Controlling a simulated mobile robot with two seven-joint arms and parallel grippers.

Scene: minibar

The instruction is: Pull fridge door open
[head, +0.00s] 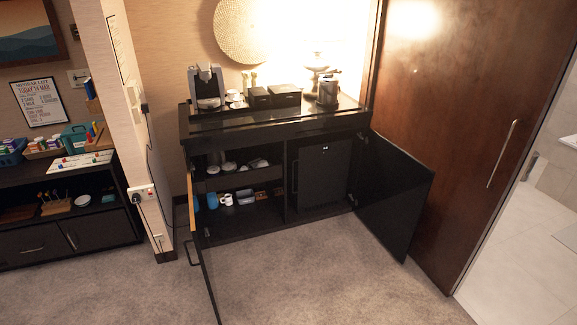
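A black fridge (323,172) stands in the right-hand compartment of the dark minibar cabinet (255,128). The fridge door looks shut, and a thin vertical handle (295,177) shows at its left edge. The cabinet's right door (393,195) is swung wide open to the right of the fridge. The cabinet's left door (205,265) is also open, seen nearly edge-on. Neither of my grippers is in view.
Cups and mugs (227,199) stand on the left compartment's shelves. A coffee machine (207,88) and dark boxes (275,96) stand on top. Carpet (300,275) between the open doors is clear. A large wooden door (465,130) stands at right.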

